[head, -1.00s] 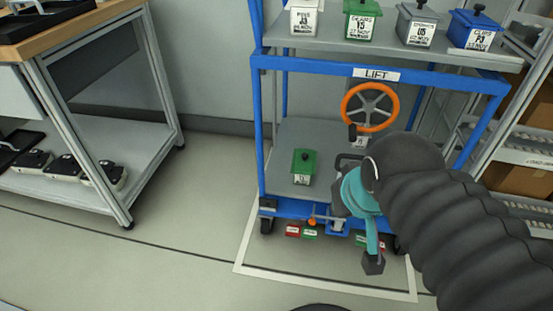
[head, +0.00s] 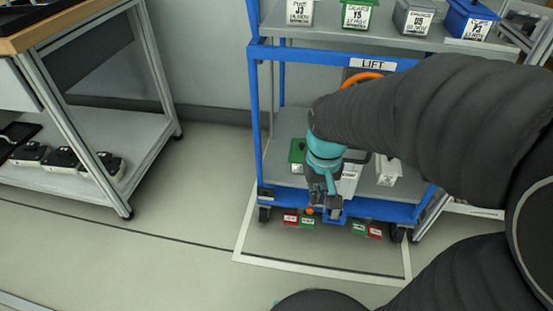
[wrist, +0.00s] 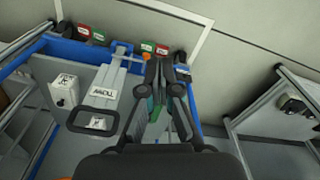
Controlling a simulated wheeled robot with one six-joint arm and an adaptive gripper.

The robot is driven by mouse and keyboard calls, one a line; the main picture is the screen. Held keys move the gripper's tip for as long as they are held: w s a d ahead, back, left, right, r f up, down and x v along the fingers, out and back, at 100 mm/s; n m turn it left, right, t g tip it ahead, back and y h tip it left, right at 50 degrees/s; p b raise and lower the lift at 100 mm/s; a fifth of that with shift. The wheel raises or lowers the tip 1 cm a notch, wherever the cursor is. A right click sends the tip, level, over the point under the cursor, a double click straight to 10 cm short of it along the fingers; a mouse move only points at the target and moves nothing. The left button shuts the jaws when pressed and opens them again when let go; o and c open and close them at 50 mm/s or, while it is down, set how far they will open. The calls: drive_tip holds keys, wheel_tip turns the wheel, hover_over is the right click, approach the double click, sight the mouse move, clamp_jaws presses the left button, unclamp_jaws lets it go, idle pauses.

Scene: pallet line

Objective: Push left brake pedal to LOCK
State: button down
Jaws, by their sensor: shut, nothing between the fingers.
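The left brake pedal appears as a small orange-tipped piece (head: 309,210) at the low front edge of the blue cart (head: 400,213). A red tag (head: 290,218) and a green tag (head: 308,221) sit by it; their words are too small to read. The orange tip also shows in the wrist view (wrist: 146,57). My gripper (head: 325,203) is shut and empty, pointing down just above and beside the orange tip. In the wrist view my fingers (wrist: 166,62) lie close to the right of the tip; I cannot tell whether they touch it.
A second green tag (head: 359,228) and red tag (head: 375,231) sit at the cart's right. A green box (head: 297,151) and a white box (head: 388,170) stand on the lower deck. A workbench (head: 125,110) is at left; the floor between is clear.

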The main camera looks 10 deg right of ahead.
drive_tip(key=w+f+g, duration=0.2)
drive_tip(key=w+f, duration=0.6)
drive_tip(key=f, duration=0.2)
drive_tip(key=m+t+p, duration=0.1)
drive_tip(key=m, duration=0.3)
hover_over(286, 218)
wheel_tip(286, 218, down, 18)
drive_tip(key=f, duration=0.1)
drive_tip(key=shift+d+r, duration=0.15)
drive_tip(key=shift+r, duration=0.1)
drive_tip(key=shift+f, duration=0.1)
wheel_tip(286, 218, down, 14)
drive_tip(key=shift+r, duration=0.1)
